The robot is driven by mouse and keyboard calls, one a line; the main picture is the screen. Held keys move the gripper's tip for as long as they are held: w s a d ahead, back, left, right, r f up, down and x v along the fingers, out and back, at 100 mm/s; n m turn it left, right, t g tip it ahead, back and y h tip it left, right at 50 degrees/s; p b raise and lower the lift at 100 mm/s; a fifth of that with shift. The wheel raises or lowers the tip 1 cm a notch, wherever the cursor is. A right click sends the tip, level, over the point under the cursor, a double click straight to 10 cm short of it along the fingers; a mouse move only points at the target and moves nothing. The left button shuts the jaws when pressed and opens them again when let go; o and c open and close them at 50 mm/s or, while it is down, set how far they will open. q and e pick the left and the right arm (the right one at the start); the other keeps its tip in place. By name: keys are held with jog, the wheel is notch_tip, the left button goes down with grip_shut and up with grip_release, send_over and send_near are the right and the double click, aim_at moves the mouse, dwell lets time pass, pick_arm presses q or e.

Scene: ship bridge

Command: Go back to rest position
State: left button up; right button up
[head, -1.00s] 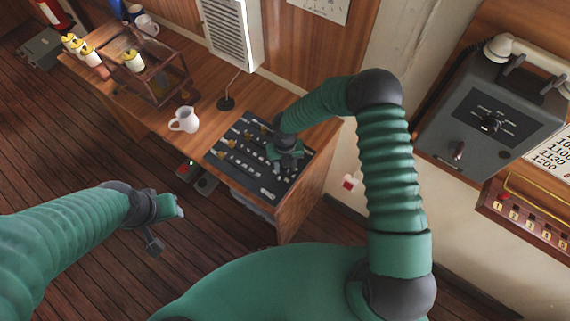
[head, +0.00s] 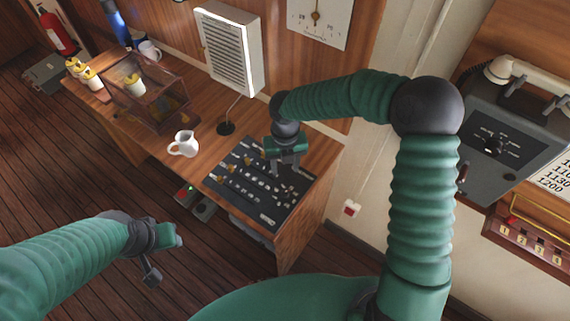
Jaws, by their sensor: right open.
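My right gripper (head: 286,164) is open and empty, pointing down over the upper right part of the black control panel (head: 238,202) on the wooden desk. A small gap seems to lie between its fingertips and the panel, but I cannot be sure. My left gripper (head: 168,258) hangs over the wooden floor at the lower left, clear of the desk. It holds nothing that I can see, and its jaw gap is unclear from this angle.
A grey wall telephone box (head: 500,145) is right of my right arm.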

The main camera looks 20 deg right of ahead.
jog(key=shift+r, duration=0.75)
jog(key=s+d+f+m+t+b, duration=0.1)
jog(key=s+m, duration=0.4)
jog(key=m, duration=0.6)
jog(key=s+d+f+m+b, duration=0.2)
jog(key=s+m+b, duration=0.3)
jog(key=m, duration=0.7)
jog(key=s+d+f+m+t+b, duration=0.1)
jog(key=s+m, duration=0.4)
jog(key=m, duration=0.6)
jog(key=shift+s+d+f+m+t+b, duration=0.15)
jog(key=shift+d+f+m+t+b, duration=0.2)
jog(key=shift+d+f+b, duration=0.55)
